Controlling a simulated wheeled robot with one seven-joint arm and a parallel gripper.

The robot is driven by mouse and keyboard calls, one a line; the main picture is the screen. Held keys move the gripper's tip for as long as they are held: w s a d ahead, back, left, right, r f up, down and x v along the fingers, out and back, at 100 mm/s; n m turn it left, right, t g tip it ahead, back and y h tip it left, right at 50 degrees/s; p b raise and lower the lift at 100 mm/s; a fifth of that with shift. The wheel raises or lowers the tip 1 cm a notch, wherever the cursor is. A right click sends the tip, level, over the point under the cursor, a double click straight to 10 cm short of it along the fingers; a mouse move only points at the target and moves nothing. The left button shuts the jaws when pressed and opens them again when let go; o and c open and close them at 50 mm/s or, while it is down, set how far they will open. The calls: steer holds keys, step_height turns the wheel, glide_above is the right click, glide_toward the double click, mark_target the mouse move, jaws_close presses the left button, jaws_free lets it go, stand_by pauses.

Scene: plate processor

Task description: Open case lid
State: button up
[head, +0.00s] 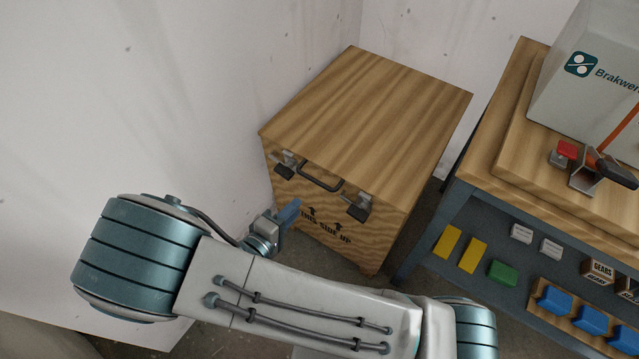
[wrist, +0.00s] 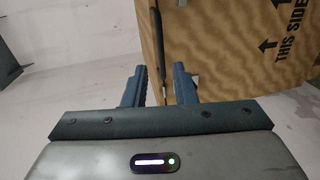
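The wooden case (head: 345,215) stands in the corner by the wall, with its lid (head: 365,110) closed. A dark handle (head: 318,185) is on its front, between a left latch (head: 283,165) and a right latch (head: 358,207). My gripper (head: 287,213) is in front of the case's left side, just below the left latch in the picture. In the wrist view my gripper (wrist: 158,82) is open, with its two blue-grey fingers apart and nothing clearly held.
A workbench (head: 455,200) stands right of the case, with a grey Brakwerk machine (head: 590,90) on top. Its lower shelf holds yellow, green and blue blocks. The white wall (head: 150,90) is close on the left. The lid top is clear.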

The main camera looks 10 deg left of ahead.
mark_target(318, 184)
steer(key=x, duration=1.2)
steer(key=shift+d+b, duration=0.1)
steer(key=shift+b, duration=0.2)
steer(key=shift+r, duration=0.15)
jaws_close()
